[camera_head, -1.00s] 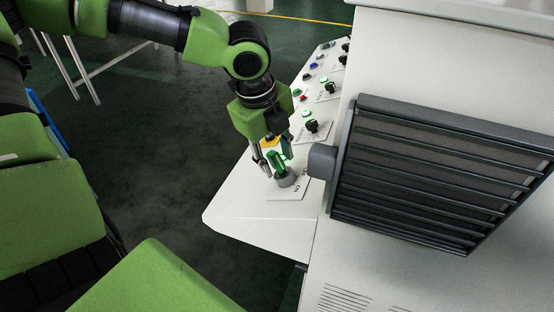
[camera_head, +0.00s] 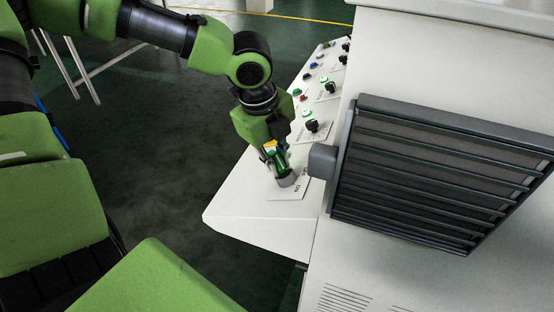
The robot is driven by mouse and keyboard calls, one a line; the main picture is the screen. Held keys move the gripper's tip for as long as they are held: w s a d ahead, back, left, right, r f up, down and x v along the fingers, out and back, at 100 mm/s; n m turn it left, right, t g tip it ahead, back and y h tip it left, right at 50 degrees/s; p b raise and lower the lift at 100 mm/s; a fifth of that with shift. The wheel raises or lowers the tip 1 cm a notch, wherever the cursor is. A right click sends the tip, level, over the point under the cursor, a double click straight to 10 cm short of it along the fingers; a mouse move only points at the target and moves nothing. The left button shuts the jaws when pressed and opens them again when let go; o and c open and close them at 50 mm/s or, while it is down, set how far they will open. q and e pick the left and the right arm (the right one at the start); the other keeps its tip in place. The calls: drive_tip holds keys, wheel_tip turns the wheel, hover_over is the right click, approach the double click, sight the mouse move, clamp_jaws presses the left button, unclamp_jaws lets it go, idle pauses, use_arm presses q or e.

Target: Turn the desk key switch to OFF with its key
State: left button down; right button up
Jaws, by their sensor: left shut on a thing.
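The key switch (camera_head: 287,179) is a grey cylinder on a white label plate (camera_head: 286,194) at the near end of the sloping desk panel. Its key sits in the top, mostly hidden by my gripper; a green part shows between the fingers. My left gripper (camera_head: 277,164) comes down from above and is shut on the key. The plate lettering is too small to read with certainty. My right gripper is not in view.
The desk panel (camera_head: 242,217) carries several knobs and buttons farther back, such as a black knob (camera_head: 312,125). A dark slatted vent (camera_head: 436,178) with a grey round boss (camera_head: 322,160) stands close to the right of the switch. The panel's near corner is clear.

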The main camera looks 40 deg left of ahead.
use_arm(q)
drive_tip(key=shift+w+r+n+g+p, duration=0.15)
drive_tip(key=shift+n+g+p, duration=0.35)
drive_tip(key=shift+n+p, duration=0.75)
drive_tip(key=shift+n+g+p, duration=0.5)
drive_tip(key=shift+n+p, duration=0.25)
drive_tip(key=shift+p, duration=0.2)
drive_tip(key=shift+n+p, duration=0.3)
drive_tip(key=shift+n+g+p, duration=0.4)
drive_tip(key=shift+n+p, duration=0.25)
drive_tip(key=shift+n, duration=0.05)
drive_tip(key=shift+n+g+p, duration=0.4)
drive_tip(key=shift+n+p, duration=0.1)
drive_tip(key=shift+n, duration=0.6)
